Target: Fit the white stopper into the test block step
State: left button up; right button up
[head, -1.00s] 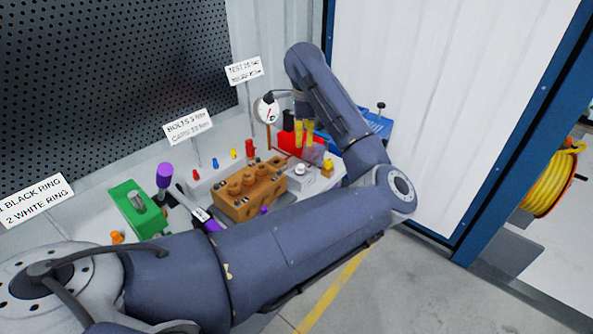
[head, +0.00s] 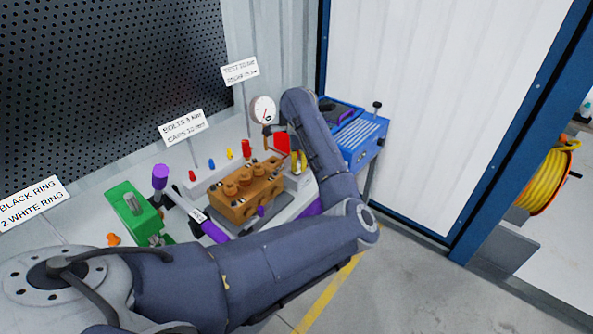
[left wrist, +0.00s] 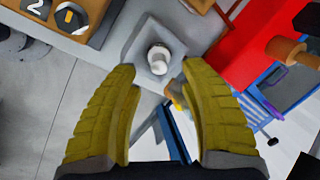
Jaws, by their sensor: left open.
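The white stopper (left wrist: 158,58) stands upright on a small pale grey square block (left wrist: 143,44) in the left wrist view. My left gripper (left wrist: 160,82) is open, its two yellow fingers spread just short of the stopper with nothing between them. In the head view my left gripper (head: 298,162) points down beside the brown numbered block (head: 246,192), and the stopper cannot be made out clearly there. A red block (head: 282,143) stands behind the fingers and fills part of the left wrist view (left wrist: 250,38). I cannot tell which part is the test block step.
A pressure gauge (head: 263,110) rises behind the gripper. A green fixture (head: 134,212) and a purple-handled tool (head: 212,230) lie to the left. A blue unit (head: 360,138) stands on the right. Small coloured pegs line the back of the bench.

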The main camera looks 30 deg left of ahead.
pick_arm(q)
jog(key=shift+x, duration=2)
jog(key=shift+o, duration=0.3)
jog(key=shift+s, duration=0.15)
grip_shut()
